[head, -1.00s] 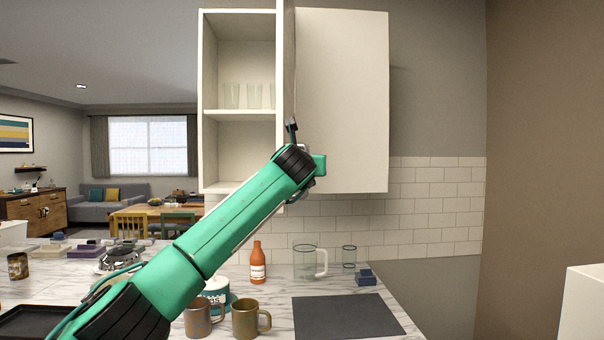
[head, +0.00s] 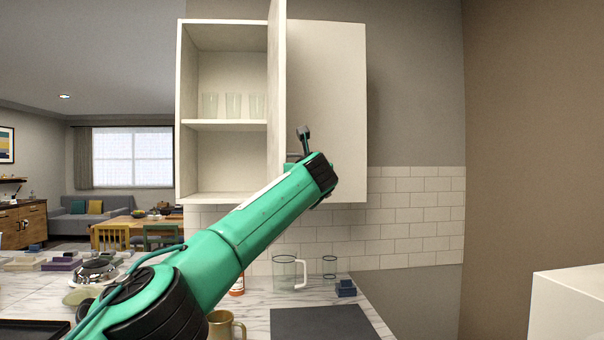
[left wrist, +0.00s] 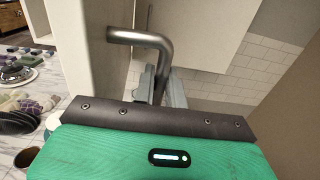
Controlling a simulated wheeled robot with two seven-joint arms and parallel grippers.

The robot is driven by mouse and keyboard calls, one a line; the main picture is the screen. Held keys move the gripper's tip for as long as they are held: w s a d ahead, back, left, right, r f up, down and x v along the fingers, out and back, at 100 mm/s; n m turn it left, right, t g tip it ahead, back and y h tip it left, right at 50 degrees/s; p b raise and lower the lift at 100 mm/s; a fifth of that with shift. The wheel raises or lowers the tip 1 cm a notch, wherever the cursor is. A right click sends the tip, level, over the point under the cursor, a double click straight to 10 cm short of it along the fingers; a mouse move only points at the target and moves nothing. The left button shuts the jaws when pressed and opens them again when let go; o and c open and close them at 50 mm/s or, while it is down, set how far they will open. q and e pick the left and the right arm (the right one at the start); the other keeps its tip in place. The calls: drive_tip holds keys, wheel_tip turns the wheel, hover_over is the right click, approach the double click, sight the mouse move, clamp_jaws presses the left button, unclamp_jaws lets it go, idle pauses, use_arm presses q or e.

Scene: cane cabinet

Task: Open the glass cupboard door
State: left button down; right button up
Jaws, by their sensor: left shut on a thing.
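The cupboard (head: 187,110) hangs on the wall, and several glasses (head: 233,105) stand on its middle shelf. Its door (head: 277,75) stands swung outward, seen nearly edge-on in the head view, with the left compartment open. My left gripper (left wrist: 160,86) is shut on the metal bar handle (left wrist: 140,38), which bends out from the pale door face in the left wrist view. In the head view my left arm hides the door's lower part and most of the grip. My right gripper is not in view.
The right cupboard front (head: 328,100) is closed. Below, the marble counter holds a glass pitcher (head: 284,272), a small glass (head: 329,268), a brown mug (head: 222,326) and a dark mat (head: 320,323). A white box-like surface (head: 570,300) stands at the lower right.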

use_arm(q)
drive_tip(key=shift+w+r, duration=0.1)
drive_tip(key=shift+r, duration=0.15)
idle(0.4)
drive_tip(key=c, duration=1.5)
unclamp_jaws()
drive_tip(key=shift+f, duration=0.1)
drive_tip(key=shift+c, duration=0.2)
drive_tip(key=shift+w+a, duration=0.1)
drive_tip(key=shift+f, duration=0.1)
drive_tip(key=shift+d, duration=0.25)
